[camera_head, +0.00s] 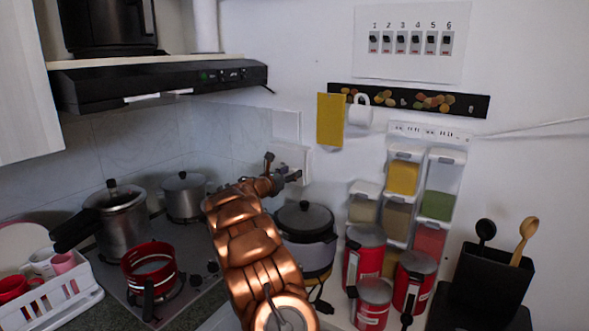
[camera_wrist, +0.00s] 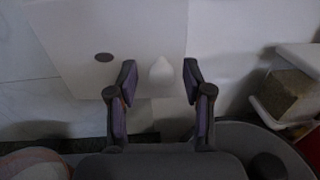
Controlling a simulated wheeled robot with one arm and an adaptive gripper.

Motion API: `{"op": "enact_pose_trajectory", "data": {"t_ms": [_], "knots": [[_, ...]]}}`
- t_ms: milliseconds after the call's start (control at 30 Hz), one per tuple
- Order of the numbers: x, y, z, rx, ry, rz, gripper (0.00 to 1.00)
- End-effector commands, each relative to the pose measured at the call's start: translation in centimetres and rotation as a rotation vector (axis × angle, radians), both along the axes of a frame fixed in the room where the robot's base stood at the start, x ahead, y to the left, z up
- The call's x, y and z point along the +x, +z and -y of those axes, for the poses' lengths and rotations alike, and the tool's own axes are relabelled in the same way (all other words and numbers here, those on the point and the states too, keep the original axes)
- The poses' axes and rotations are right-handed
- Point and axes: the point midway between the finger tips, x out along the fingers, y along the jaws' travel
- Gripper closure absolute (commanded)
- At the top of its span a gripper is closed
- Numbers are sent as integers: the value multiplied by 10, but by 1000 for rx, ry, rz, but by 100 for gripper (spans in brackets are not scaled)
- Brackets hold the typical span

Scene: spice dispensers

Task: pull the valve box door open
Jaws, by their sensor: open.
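The valve box (camera_head: 292,154) is a white box low on the wall near the corner, partly hidden behind my gripper (camera_head: 284,169). In the wrist view its door (camera_wrist: 110,45) is a pale flat panel with a small dark oval mark. A rounded white knob (camera_wrist: 161,70) shows near the panel's lower right corner. My gripper (camera_wrist: 158,78) is open, with one finger on each side of the knob. Gaps show between the knob and both fingers. I cannot tell how deep the fingertips reach around it. I see no clear opening at the door's edge.
A dark-lidded cooker (camera_head: 304,222) stands below and right of my gripper. Pots (camera_head: 184,196) stand on the stove to the left. Spice dispensers (camera_head: 402,178) and red canisters (camera_head: 365,255) are at the right. A yellow cloth (camera_head: 330,120) and a white mug (camera_head: 360,112) hang nearby.

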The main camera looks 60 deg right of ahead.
Motion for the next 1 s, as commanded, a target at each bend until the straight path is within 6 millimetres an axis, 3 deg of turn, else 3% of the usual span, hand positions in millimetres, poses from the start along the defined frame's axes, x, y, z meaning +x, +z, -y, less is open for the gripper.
{"op": "enact_pose_trajectory", "data": {"t_ms": [200, 533, 1000], "knots": [[-1, 1, 12, 0, -2, 2, 50], [-1, 0, 14, -1, -1, 1, 50], [-1, 0, 13, -1, -1, 1, 99]]}}
